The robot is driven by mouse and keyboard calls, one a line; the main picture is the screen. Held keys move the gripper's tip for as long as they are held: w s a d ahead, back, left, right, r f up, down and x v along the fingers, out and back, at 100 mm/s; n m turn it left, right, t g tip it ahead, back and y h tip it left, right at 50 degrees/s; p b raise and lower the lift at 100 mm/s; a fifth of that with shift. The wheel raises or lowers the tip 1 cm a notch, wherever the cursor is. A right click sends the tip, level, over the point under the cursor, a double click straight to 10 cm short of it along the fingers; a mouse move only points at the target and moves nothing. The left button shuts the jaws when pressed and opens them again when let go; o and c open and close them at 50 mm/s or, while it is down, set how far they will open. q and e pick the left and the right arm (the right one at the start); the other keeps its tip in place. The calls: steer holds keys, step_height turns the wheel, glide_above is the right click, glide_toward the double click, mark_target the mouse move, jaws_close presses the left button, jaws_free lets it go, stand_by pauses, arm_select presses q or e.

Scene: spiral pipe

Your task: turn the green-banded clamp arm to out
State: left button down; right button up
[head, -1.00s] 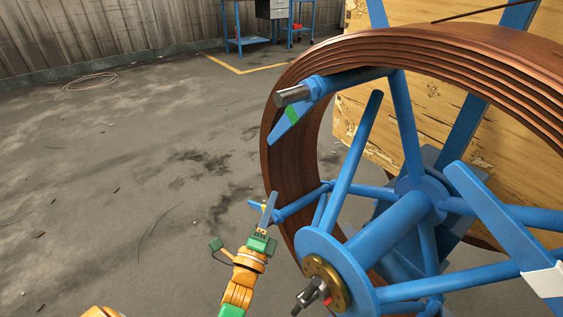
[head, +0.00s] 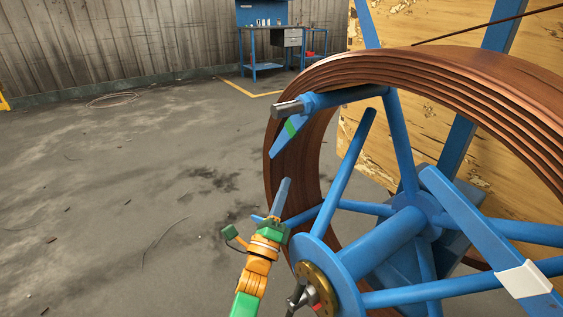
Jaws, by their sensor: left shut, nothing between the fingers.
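The green-banded clamp arm (head: 282,141) is a short blue plate with a green band, at the upper left of the reel in the head view. It slants down and left from a blue spoke end with a grey metal tip (head: 289,108), in front of the coil's face. My left gripper (head: 285,183) points up from below, its slim grey-blue fingers shut and empty. In the picture its tips are a little below the clamp arm's lower end, with a gap between them. My right gripper is out of view.
The copper-brown pipe coil (head: 296,177) surrounds the blue reel hub (head: 325,270) and its spokes. A white-banded clamp arm (head: 485,230) slants across the right. A wooden panel (head: 400,150) stands behind. Floor on the left is mostly clear; a blue workbench (head: 268,45) is far back.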

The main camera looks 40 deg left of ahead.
mark_target(290, 134)
arm_select(q)
steer(key=w+a+r, duration=0.3)
steer(key=w+r, duration=0.1)
steer(key=shift+a+p, duration=0.3)
steer(key=shift+p, duration=0.15)
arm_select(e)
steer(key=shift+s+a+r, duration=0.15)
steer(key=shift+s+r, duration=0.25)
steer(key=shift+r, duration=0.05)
arm_select(q)
steer(key=shift+r, duration=0.1)
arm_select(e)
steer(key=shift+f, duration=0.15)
